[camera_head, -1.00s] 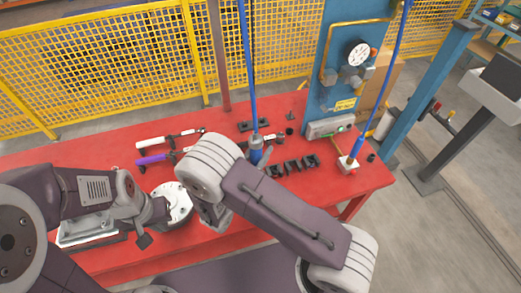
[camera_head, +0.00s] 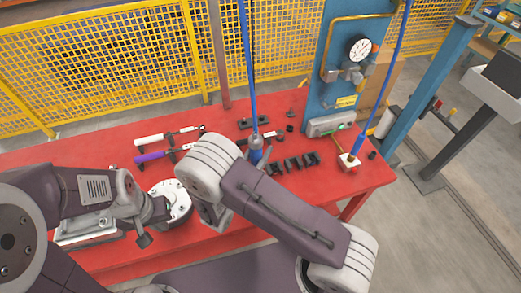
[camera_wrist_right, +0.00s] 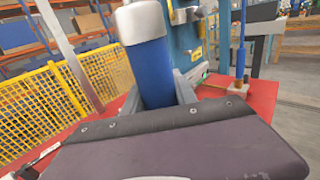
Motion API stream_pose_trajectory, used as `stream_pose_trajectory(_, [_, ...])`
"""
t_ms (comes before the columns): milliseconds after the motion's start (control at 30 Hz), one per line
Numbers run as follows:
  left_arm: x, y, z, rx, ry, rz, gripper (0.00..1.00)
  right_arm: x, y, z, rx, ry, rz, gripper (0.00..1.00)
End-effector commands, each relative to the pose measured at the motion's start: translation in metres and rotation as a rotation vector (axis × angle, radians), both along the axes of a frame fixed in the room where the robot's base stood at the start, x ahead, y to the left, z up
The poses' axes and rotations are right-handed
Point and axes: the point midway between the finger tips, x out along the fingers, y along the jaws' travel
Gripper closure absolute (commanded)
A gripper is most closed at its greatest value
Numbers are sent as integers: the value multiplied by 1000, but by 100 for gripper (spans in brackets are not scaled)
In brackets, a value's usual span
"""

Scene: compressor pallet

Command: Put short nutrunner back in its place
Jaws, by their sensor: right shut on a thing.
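The short nutrunner (camera_head: 256,150), a blue and grey tool, hangs upright on a blue hose near the table's middle. My right gripper is shut on it; in the head view my right wrist hides most of the jaws. In the right wrist view the nutrunner (camera_wrist_right: 152,68) stands between the grey fingers of my right gripper (camera_wrist_right: 166,92), its lower end hidden. Another blue tool (camera_head: 356,148) stands upright in a pale block (camera_head: 348,164) at the table's right. My left gripper (camera_head: 146,238) is low at the left; its jaws are not clear.
Black holders (camera_head: 292,163) stand right of the held tool, with a black block (camera_head: 253,123) behind it. White-handled and purple-handled (camera_head: 150,157) wrenches lie left on the red table (camera_head: 100,155). A round pale flange (camera_head: 178,203) is near my left arm. A blue gauge panel (camera_head: 335,85) rises behind.

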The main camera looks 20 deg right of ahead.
Motion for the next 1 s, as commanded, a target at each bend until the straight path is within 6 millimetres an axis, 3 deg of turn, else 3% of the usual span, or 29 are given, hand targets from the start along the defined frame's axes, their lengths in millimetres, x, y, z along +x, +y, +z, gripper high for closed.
stream_pose_trajectory(1000, [0, 0, -15, 0, 0, 0, 100, 0, 0, -17, -2, -4, 0, 100])
